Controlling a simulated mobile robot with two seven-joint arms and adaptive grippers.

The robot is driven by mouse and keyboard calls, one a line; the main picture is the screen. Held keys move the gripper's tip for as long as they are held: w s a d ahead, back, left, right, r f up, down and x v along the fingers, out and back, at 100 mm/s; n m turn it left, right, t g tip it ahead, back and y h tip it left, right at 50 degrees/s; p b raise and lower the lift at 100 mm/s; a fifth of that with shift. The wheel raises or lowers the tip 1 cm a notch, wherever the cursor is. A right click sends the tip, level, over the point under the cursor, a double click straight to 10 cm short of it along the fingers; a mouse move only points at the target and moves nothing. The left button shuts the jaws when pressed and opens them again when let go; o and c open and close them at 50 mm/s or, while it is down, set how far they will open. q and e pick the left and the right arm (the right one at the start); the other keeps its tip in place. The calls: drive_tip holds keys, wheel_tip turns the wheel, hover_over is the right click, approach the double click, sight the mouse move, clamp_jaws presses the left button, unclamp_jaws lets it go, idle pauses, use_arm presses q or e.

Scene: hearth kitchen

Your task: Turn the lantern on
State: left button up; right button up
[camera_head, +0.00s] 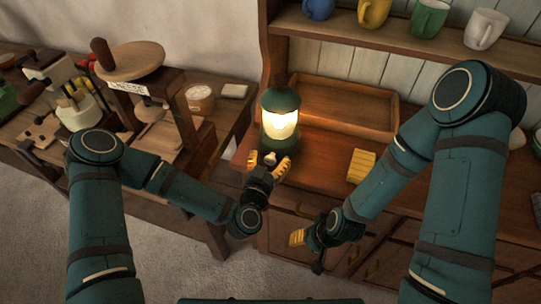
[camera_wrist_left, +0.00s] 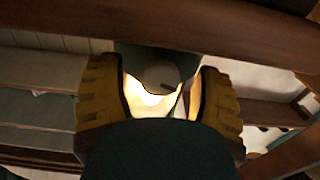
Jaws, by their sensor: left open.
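The lantern (camera_head: 281,123) is dark green with a glowing, bright glass. It stands upright on the wooden hutch counter, left of the tray. In the left wrist view, the lantern's glowing glass (camera_wrist_left: 150,96) and green body show between my fingers. My left gripper (camera_head: 268,160) is open at the front of the lantern's base, its yellow fingers spread around a small pale knob (camera_head: 270,158). I cannot tell whether they touch the knob. My right gripper (camera_head: 298,238) hangs in front of the hutch drawers, away from the lantern; its jaw opening is not clear.
A yellow ridged block (camera_head: 361,166) lies right of the lantern. Mugs (camera_head: 429,19) stand on the shelf above. A side table (camera_head: 217,119) at left holds a wooden press (camera_head: 135,60) and a crock (camera_head: 78,110).

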use_arm(q)
clamp_jaws()
drive_tip(key=shift+n+b, duration=0.35)
drive_tip(key=shift+n, duration=1.65)
unclamp_jaws()
drive_tip(key=shift+a, duration=0.1)
drive_tip(key=v, duration=0.7)
drive_tip(key=shift+s, duration=0.15)
